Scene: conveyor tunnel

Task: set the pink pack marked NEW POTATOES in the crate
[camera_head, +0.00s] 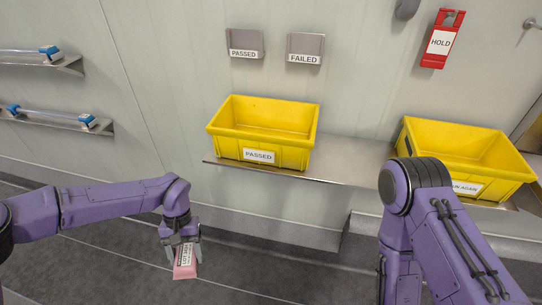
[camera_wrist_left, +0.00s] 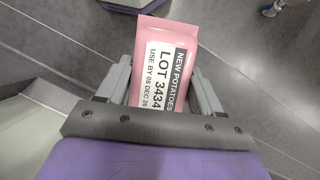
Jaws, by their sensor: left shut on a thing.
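The pink pack (camera_head: 185,271) hangs in my left gripper (camera_head: 184,257), low over the dark floor at the lower left of the head view. In the left wrist view the pack (camera_wrist_left: 150,50) sits between the two grey fingers, its label reading NEW POTATOES, LOT 3434. My left gripper is shut on it. A yellow crate (camera_head: 229,143) labelled PASSED stands on the shelf, up and to the right of the pack. A second yellow crate (camera_head: 427,152) stands at the right, its label partly hidden by my right arm. My right gripper does not show clearly.
The metal shelf (camera_head: 350,165) carries both crates, with bare room between them. Wall plates read PASSED (camera_head: 244,44) and FAILED (camera_head: 305,48). A red HOLD holder (camera_head: 440,43) hangs at the upper right. Two small shelves with blue-ended items (camera_head: 50,118) are at the left.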

